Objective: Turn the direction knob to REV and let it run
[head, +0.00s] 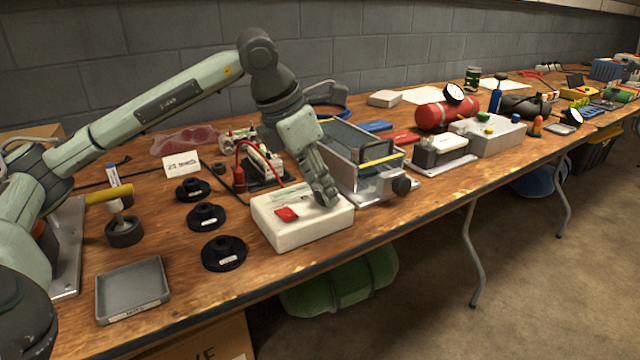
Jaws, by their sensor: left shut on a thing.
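A white control box (300,231) sits near the front edge of the wooden table. A red rocker switch (287,214) shows on the left part of its top. My left gripper (328,201) reaches down onto the right part of the box's top. Its fingers are shut on what appears to be the direction knob. The fingers hide the knob, so its pointer and the REV mark cannot be read. My right gripper is not in view.
A metal tray-like machine with a dark knob (402,185) stands close to the right of the box. Several black round mounts, one at the front (224,252), stand to its left. A grey tray (132,290) lies at the front left.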

